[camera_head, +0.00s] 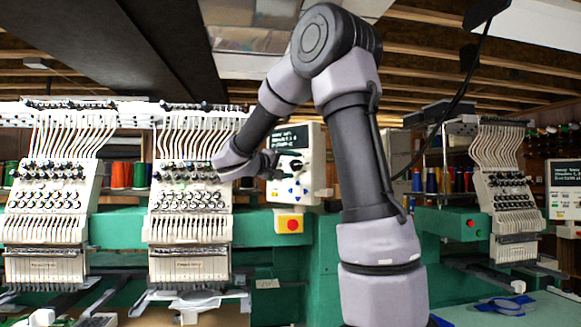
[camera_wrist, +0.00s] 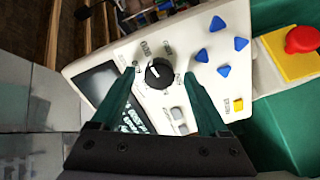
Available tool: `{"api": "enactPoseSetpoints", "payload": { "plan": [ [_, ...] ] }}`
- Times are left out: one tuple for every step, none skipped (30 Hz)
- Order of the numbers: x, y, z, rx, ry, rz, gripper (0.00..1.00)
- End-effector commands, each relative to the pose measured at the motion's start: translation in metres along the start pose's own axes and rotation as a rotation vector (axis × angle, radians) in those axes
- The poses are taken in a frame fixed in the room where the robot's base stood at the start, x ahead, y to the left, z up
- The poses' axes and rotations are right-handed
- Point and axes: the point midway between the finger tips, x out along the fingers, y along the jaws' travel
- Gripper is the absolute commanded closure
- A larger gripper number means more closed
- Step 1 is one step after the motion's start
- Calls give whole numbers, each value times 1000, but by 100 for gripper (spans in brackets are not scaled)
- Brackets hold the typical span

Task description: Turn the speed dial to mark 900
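The speed dial (camera_wrist: 159,73) is a round black knob with a white pointer line on the pale control panel (camera_wrist: 195,45). In the wrist view it lies between and just beyond the fingertips of my gripper (camera_wrist: 162,78). The fingers are apart, one on each side of the dial, and I see no clear contact. The printed marks around the dial are too small to read. In the head view the panel (camera_head: 311,145) stands on the green machine, and my gripper (camera_head: 275,165) is at its left part, beside the dial.
Blue triangular buttons (camera_wrist: 219,24) and a small yellow button (camera_wrist: 238,104) are near the dial. A red stop button on a yellow plate (camera_head: 290,224) sits below the panel. Embroidery heads with needles and threads (camera_head: 190,190) stand left of it.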

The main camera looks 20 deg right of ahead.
Motion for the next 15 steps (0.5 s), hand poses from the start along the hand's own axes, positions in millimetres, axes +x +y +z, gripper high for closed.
{"api": "enactPoseSetpoints", "payload": {
  "plan": [
    [0,0,0,0,0,0,22],
    [-1,0,0,0,1,0,22],
    [-4,0,0,0,1,0,22],
    [-6,0,-1,0,2,0,22],
    [-10,0,-1,0,3,-1,22],
    [-15,0,-1,0,4,-1,22],
    [-21,0,-1,1,4,-1,22],
    [-26,0,-1,2,5,-2,22],
    [-34,0,-1,1,5,-2,22],
    [-41,0,-2,1,5,-2,22],
    [-47,0,-1,2,5,-2,22],
    [-56,0,-1,2,4,-2,22],
    [-62,0,-1,1,5,-2,22],
    [-68,0,-1,1,5,-2,22],
    [-75,0,-1,1,3,-2,22]
  ]
}}
